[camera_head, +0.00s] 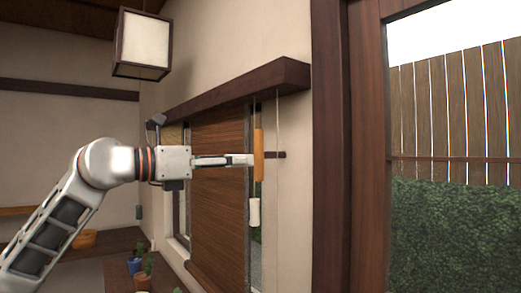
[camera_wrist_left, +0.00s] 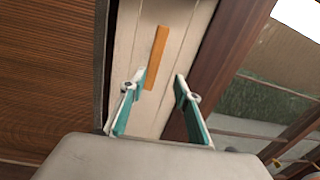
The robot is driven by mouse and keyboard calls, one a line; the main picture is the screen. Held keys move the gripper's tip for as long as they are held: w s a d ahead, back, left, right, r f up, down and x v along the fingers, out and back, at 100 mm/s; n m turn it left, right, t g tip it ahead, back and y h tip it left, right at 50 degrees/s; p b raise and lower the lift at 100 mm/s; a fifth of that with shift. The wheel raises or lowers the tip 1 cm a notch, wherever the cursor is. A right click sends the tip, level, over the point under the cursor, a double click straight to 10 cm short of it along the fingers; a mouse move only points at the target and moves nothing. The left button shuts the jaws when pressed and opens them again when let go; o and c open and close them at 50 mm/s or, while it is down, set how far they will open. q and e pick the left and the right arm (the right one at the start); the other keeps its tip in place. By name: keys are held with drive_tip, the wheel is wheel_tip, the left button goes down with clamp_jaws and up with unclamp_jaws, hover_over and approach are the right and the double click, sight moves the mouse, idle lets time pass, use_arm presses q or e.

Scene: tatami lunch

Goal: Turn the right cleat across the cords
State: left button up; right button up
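The orange cleat (camera_head: 259,154) stands upright, lengthwise along the hanging cords, beside the wooden blind. It also shows in the left wrist view (camera_wrist_left: 157,56) as a slanted orange bar on the pale wall. My left gripper (camera_head: 250,160) reaches in from the left with its fingertips close to the cleat's middle. In the left wrist view the two fingers (camera_wrist_left: 160,82) are spread, with the cleat's lower end near the left fingertip. I cannot tell whether they touch. A thin cord (camera_head: 278,115) hangs right of the cleat. My right gripper is not in view.
A short dark bar (camera_head: 276,155) sticks out right of the cleat. A white cord weight (camera_head: 254,212) hangs below it. The brown blind (camera_head: 217,150) is behind my left gripper, under a dark beam (camera_head: 235,88). Potted plants (camera_head: 134,266) stand below.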

sight(256, 150)
use_arm(q)
drive_tip(key=shift+t+y, duration=0.3)
drive_tip(key=w+d+r, duration=0.1)
drive_tip(key=w+d+p, duration=0.1)
drive_tip(key=d, duration=0.1)
drive_tip(key=w+d+r, duration=0.1)
drive_tip(key=w, duration=0.1)
drive_tip(key=shift+w+d+r+p, duration=0.1)
drive_tip(key=shift+d+r+p, duration=0.05)
drive_tip(key=shift+r+p, duration=0.2)
drive_tip(key=shift+w+d+f, duration=0.15)
drive_tip(key=shift+w+d, duration=0.3)
drive_tip(key=shift+d, duration=0.1)
clamp_jaws()
